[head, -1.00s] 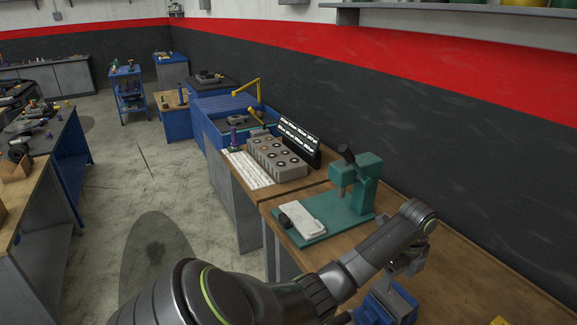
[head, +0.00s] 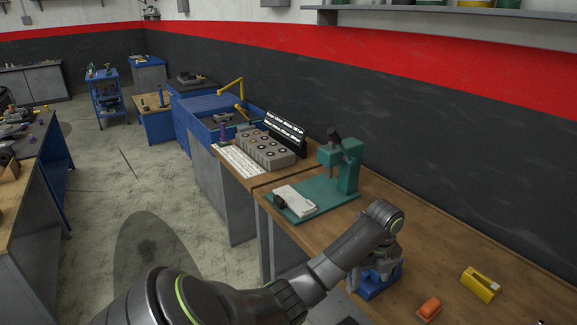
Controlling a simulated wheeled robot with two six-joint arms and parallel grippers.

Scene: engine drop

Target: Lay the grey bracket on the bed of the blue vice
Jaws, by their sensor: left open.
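The blue vice (head: 380,284) stands on the wooden bench at lower right, partly covered by my left arm and gripper. My left gripper (head: 378,262) is open and points down directly over the vice, close to it. Its fingertips are hard to separate from the vice's metal parts. I cannot make out the grey bracket; whether it lies in the vice under the gripper is hidden. My right gripper is not in view.
A green press (head: 345,170) with a pale block (head: 296,199) on its base stands behind the vice. A yellow dispenser (head: 481,285) and an orange object (head: 428,308) lie to the right. The bench between press and dispenser is clear.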

